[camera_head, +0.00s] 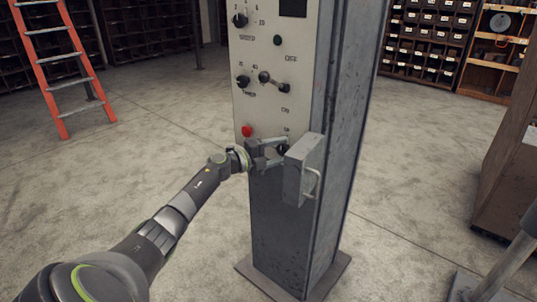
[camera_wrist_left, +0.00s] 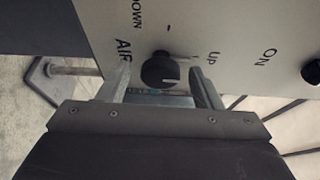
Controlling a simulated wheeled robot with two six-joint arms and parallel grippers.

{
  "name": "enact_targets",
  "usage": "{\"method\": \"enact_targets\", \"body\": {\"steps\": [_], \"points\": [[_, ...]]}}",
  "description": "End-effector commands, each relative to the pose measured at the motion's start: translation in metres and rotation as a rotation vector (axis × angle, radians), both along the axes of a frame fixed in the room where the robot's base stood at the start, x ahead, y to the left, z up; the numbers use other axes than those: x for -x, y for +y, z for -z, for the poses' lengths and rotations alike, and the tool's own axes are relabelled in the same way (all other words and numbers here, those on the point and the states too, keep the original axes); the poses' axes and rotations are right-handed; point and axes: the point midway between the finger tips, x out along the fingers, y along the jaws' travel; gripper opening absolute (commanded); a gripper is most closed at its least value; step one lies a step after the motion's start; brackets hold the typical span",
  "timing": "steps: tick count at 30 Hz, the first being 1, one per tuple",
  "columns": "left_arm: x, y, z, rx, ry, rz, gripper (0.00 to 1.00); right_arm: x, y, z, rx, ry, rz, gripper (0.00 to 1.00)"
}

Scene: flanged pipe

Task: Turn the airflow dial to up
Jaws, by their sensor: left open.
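The airflow dial (camera_wrist_left: 160,70) is a round black knob on the pale control panel, near the labels AIR, DOWN and UP. A light mark by the knob lies on the side toward UP, but I cannot tell its exact setting. In the head view the dial (camera_head: 283,150) is low on the panel, partly hidden by my gripper. My left gripper (camera_head: 279,152) is open at the panel, with one finger on each side of the dial. I cannot tell whether either finger touches it. My right gripper is out of view.
A grey box with a handle (camera_head: 305,168) juts from the column just right of my gripper. A red button (camera_head: 247,130) and several black knobs are above. An orange ladder (camera_head: 60,65) stands at left. The floor around is mostly clear.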

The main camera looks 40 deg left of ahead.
Motion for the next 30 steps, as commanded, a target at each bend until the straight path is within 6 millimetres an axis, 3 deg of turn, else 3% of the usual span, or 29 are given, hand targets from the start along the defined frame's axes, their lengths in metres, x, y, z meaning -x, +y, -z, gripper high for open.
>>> {"method": "enact_targets", "body": {"steps": [5,21,30], "points": [[0.016,0.009,0.002,-0.003,0.002,-0.001,0.59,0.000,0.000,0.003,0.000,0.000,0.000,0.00],[0.110,0.056,0.003,-0.005,0.005,0.000,0.59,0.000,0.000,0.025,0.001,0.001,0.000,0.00],[0.143,0.073,0.001,-0.003,0.003,0.001,0.59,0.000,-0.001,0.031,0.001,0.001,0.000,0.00]]}}
